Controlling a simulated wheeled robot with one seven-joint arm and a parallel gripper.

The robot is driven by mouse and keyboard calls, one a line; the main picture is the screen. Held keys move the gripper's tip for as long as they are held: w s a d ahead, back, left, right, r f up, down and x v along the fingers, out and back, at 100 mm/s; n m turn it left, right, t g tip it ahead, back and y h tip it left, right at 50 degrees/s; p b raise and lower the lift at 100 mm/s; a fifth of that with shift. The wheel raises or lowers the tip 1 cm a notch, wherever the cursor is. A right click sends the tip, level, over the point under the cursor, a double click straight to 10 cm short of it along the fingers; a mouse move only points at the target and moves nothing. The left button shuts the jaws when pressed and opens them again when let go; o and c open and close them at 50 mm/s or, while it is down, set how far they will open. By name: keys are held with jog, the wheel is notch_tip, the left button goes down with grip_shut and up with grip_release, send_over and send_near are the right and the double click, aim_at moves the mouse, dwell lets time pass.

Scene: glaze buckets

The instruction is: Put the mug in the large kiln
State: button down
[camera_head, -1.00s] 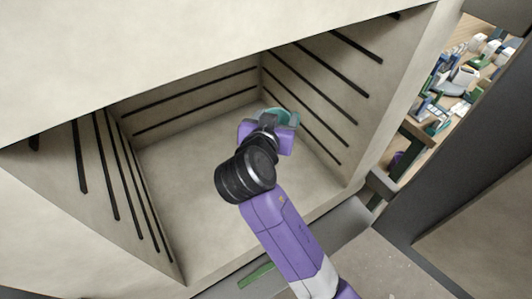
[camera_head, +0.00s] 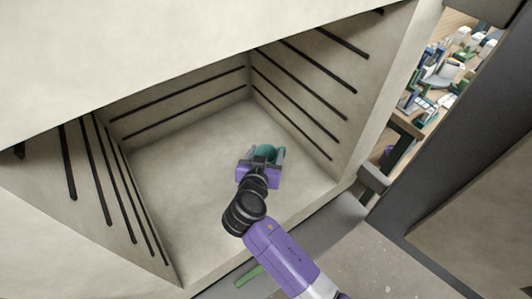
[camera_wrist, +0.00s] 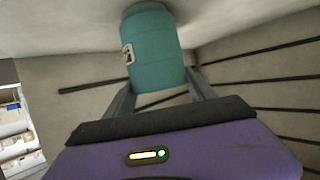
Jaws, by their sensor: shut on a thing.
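The teal mug (camera_head: 265,153) is held between the fingers of my gripper (camera_head: 264,155), inside the large kiln (camera_head: 190,150). The wrist view also shows the mug (camera_wrist: 154,48), with a small pale patch on its left side, between the two grey fingers of my gripper (camera_wrist: 158,90). My gripper is shut on it. In the head view the mug is over the kiln floor, toward the right wall. My gripper hides part of the mug. I cannot tell whether the mug touches the floor.
Dark ribs (camera_head: 300,85) line the kiln's side and back walls. The floor to the left of the mug is bare. A cluttered wooden table (camera_head: 450,75) stands outside at the right. A green bar (camera_head: 250,276) lies below the kiln's front edge.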

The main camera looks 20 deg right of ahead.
jog(key=shift+f, duration=0.1)
jog(key=shift+c, duration=1.5)
grip_release()
jog(key=shift+r, duration=0.25)
jog(key=b+v, duration=0.1)
jog(key=v, duration=1.1)
